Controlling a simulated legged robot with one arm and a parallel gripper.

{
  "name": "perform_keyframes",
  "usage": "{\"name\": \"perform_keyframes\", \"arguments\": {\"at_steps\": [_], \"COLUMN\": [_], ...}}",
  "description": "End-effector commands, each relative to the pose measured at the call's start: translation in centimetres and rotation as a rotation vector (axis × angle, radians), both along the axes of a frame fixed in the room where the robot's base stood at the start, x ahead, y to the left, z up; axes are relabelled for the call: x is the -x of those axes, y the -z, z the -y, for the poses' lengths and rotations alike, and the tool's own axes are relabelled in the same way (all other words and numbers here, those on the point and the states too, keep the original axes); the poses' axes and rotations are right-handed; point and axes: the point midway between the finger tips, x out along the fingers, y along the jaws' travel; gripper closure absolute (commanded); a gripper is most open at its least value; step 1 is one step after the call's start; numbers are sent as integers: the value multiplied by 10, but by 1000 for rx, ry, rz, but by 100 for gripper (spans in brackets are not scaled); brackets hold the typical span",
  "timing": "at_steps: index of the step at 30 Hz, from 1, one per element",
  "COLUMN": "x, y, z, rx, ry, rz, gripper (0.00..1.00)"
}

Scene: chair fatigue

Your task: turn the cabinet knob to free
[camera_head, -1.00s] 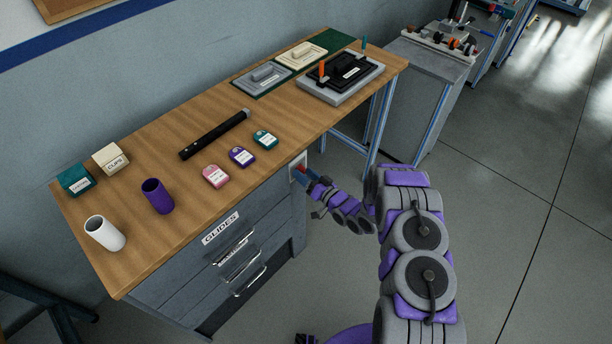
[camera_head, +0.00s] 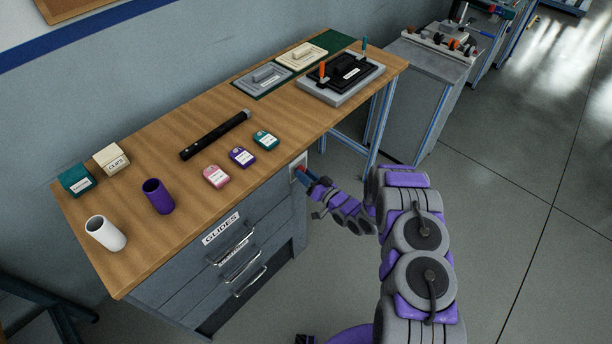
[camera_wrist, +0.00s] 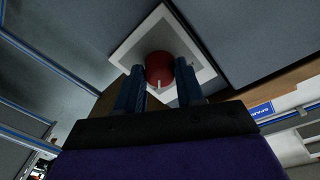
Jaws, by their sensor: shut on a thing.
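The red cabinet knob (camera_wrist: 159,69) sits on a white square plate (camera_wrist: 196,62) on the cabinet side, with a small pale mark on the knob's lower edge in the wrist view. My gripper (camera_wrist: 160,82) has its two blue fingers on either side of the knob and is shut on it. In the head view my gripper (camera_head: 307,178) reaches the white plate (camera_head: 297,168) at the cabinet's upper right corner, just below the tabletop. The knob is mostly hidden there by the fingers.
The grey cabinet's drawers (camera_head: 235,262) with bar handles are left of my gripper, under the wooden tabletop (camera_head: 180,217). Small labelled boxes, tubes and a black bar lie on top. A blue-framed table leg (camera_head: 377,120) stands to the right. Open floor lies further right.

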Motion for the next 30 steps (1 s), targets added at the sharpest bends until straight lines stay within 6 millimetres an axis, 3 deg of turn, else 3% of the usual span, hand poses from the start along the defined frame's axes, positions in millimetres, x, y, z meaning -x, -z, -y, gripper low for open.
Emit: {"name": "perform_keyframes", "arguments": {"at_steps": [8,30], "x": [-1,-2], "y": [0,4], "z": [2,3], "rx": [95,522], "ry": [5,3], "rz": [121,668], "gripper": [93,93]}}
